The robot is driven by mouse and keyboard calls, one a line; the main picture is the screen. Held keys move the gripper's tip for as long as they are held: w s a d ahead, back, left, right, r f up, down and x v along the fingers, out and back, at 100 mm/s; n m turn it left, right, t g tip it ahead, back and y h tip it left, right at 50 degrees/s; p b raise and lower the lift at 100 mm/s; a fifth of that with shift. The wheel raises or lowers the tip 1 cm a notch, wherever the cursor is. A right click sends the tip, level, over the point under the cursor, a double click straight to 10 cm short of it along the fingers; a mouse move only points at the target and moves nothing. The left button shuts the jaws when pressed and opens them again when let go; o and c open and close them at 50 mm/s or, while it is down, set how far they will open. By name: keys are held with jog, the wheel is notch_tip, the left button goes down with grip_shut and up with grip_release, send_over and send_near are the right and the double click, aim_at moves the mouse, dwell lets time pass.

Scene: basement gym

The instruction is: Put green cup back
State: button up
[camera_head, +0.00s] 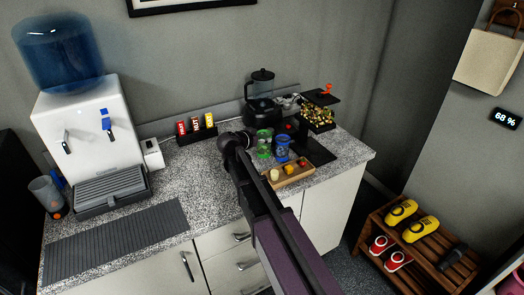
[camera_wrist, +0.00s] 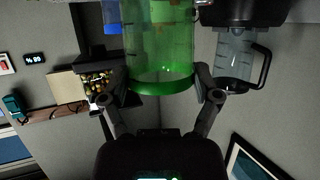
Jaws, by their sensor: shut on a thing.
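The green cup (camera_head: 264,144) is a clear green tumbler, near the back of the counter, just left of the blue cup (camera_head: 282,147). My gripper (camera_wrist: 167,92) is shut on the green cup, one finger on each side of it close to its thick green rim. The green cup (camera_wrist: 160,45) fills the top middle of the wrist view, which looks upside down. In the head view my arm hides most of the gripper. I cannot tell whether the cup touches the counter.
A wooden tray (camera_head: 274,184) with small items lies in front of the cups. A grey ribbed mat (camera_head: 120,242) on the left is bare.

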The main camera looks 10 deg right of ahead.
aim_at(260, 145)
jog(key=shift+f, duration=0.2)
dwell(0.3)
jog(key=shift+f+b, duration=1.8)
jog(key=shift+b, duration=0.1)
jog(key=shift+f, duration=0.15)
jog(key=o, duration=1)
jog(key=shift+r, duration=0.3)
jog(key=p+v, duration=0.4)
jog(key=v, duration=0.8)
jog(key=shift+p, duration=0.35)
jog(key=shift+f, duration=0.15)
